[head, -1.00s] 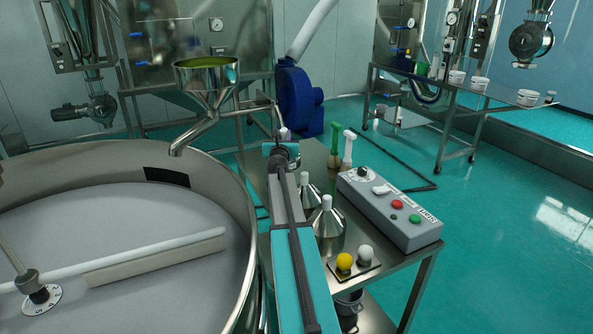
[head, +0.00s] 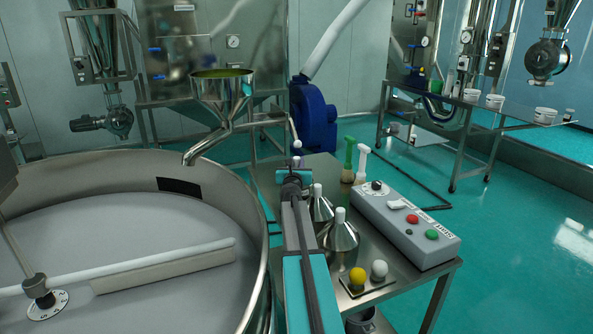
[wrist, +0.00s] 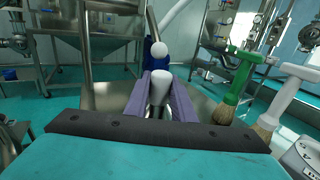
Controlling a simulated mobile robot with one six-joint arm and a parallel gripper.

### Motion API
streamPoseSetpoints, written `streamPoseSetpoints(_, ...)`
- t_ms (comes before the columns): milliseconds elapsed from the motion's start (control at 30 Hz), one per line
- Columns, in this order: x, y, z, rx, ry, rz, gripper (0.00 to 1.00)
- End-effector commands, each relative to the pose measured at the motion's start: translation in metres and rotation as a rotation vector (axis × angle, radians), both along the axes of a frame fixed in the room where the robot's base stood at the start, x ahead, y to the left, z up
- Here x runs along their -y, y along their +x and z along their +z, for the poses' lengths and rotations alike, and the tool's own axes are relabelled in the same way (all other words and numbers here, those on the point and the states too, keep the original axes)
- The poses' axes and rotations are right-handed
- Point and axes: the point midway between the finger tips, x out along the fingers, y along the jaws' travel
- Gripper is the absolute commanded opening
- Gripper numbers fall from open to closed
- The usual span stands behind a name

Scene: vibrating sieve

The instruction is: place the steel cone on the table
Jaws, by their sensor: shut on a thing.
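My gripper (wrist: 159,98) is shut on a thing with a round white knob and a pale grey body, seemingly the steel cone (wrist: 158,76). The purplish fingers flank its body, and its lower part is hidden. The steel table (head: 401,290) stands right of the big round sieve. Two other steel cones, a nearer one (head: 341,237) and a farther one (head: 320,207), stand upright on it, right of my arm, with white cylindrical tops.
The sieve (head: 262,215) has its rim close to my arm's left. A steel funnel (head: 222,90) stands beyond the sieve.

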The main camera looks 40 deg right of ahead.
Motion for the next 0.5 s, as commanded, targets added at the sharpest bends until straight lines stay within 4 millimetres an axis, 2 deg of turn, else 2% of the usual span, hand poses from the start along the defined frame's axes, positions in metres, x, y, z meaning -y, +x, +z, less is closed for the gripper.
streamPoseSetpoints(33, 0.0, 0.0, -0.009, -0.002, -0.001, 0.0, 0.0)
streamPoseSetpoints(200, 0.0, 0.0, -0.022, -0.001, -0.001, 0.0, 0.0)
streamPoseSetpoints(500, -0.001, 0.001, -0.023, 0.001, -0.001, 0.001, 0.0)
